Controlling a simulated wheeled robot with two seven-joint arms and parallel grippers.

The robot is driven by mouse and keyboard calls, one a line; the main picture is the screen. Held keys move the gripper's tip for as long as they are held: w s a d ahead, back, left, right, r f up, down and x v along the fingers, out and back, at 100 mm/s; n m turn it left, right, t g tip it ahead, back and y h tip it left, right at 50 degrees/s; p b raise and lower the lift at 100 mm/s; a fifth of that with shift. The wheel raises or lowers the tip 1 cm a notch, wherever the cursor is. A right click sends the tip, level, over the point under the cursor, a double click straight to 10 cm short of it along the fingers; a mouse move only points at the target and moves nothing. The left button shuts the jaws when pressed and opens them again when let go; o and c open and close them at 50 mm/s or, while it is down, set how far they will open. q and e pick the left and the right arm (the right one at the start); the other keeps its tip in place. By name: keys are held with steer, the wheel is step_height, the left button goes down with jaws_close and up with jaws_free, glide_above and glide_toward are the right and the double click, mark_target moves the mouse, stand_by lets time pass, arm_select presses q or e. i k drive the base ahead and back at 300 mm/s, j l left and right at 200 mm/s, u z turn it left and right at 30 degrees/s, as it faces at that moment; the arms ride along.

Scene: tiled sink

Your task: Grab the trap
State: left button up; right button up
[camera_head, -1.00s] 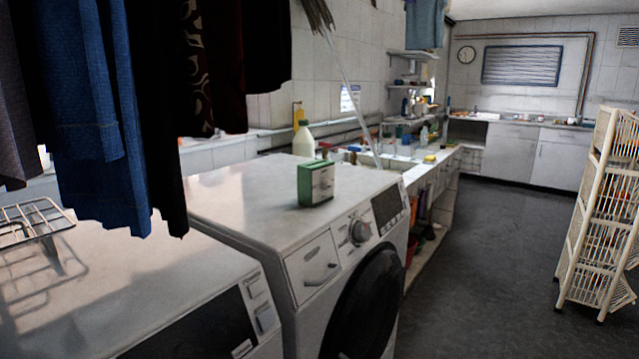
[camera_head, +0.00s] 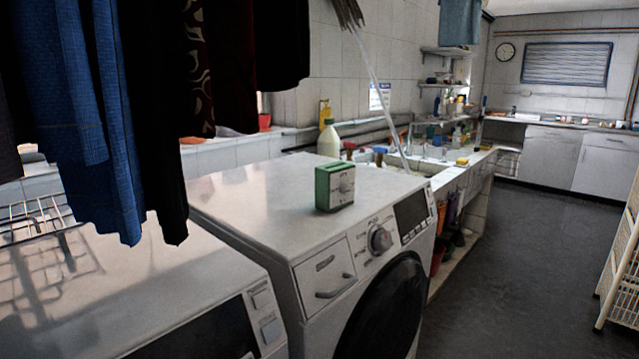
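I cannot make out anything that is clearly a trap. A small green box with a pale front face (camera_head: 335,187) stands upright on top of the white washing machine (camera_head: 240,205), near its front edge. I cannot tell whether this box is the trap. Neither of my grippers is in view.
A white bottle (camera_head: 329,140) stands behind the green box. Dark and blue clothes (camera_head: 100,110) hang at the left above a second white machine (camera_head: 130,300). A cluttered sink counter (camera_head: 440,165) lies beyond. A pale wicker rack (camera_head: 622,265) stands right; the grey floor between is open.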

mark_target(329, 177)
steer(key=i+l+u, duration=0.4)
steer(key=l+u, duration=0.25)
steer(key=l, duration=0.2)
steer(key=i+l+u, duration=0.1)
steer(key=l+u, duration=0.2)
steer(key=l, duration=0.2)
steer(key=l+u, duration=0.35)
steer(key=l, duration=0.15)
